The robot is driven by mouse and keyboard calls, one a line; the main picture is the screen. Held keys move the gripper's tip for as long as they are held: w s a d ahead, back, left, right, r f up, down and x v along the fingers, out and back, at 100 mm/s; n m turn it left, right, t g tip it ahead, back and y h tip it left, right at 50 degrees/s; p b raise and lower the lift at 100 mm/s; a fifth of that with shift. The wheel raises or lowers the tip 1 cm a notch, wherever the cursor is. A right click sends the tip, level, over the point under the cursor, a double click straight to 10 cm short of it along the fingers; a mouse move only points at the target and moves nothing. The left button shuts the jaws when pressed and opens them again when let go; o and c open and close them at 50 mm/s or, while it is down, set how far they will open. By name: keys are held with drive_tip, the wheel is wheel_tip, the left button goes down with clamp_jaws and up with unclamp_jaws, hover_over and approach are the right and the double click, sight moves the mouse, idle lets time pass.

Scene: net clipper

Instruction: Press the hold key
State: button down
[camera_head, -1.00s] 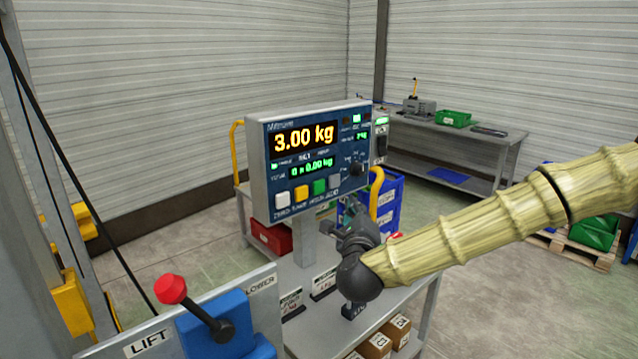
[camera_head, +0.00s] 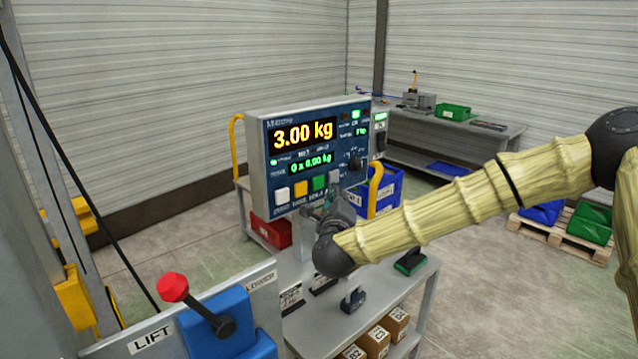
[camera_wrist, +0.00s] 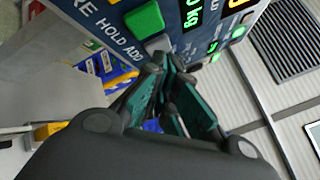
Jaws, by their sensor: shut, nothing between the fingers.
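The weighing indicator (camera_head: 258,180) is a blue-faced box on a post, showing 3.00 kg. Its lower row has white, yellow, green and grey keys. The green hold key (camera_head: 319,184) sits above the label HOLD; it also shows at the top of the wrist view (camera_wrist: 144,20). The grey add key (camera_wrist: 158,43) is beside it, nearer the fingers. My gripper (camera_head: 333,203) is shut and empty, just below and right of the green key in the head view. In the wrist view its fingertips (camera_wrist: 168,62) are close to the add key, apart from the hold key; exact clearance cannot be told.
A red-knobbed lift lever (camera_head: 173,288) stands at the front left. The trolley top (camera_head: 330,325) carries small labelled blocks, with boxes (camera_head: 375,342) below. A yellow handle (camera_head: 376,188) and blue bin (camera_head: 388,190) are right of the indicator. A workbench (camera_head: 440,130) stands behind.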

drive_tip(key=shift+w+a, duration=0.7)
drive_tip(key=shift+w+a+f+b, duration=0.1)
drive_tip(key=shift+a+f+b, duration=0.05)
drive_tip(key=shift+b, duration=0.25)
idle(0.8)
drive_tip(key=shift+w+a, duration=0.15)
drive_tip(key=shift+a, duration=0.05)
drive_tip(key=shift+w+a+b, duration=0.25)
drive_tip(key=shift+w+b, duration=0.05)
drive_tip(key=shift+b, duration=0.05)
idle(1.0)
idle(0.3)
drive_tip(key=shift+s+d+b, duration=0.4)
drive_tip(key=shift+s+d, duration=0.2)
drive_tip(key=shift+s+d+b, duration=0.7)
drive_tip(key=shift+s+d, duration=1.05)
drive_tip(key=shift+d, duration=0.05)
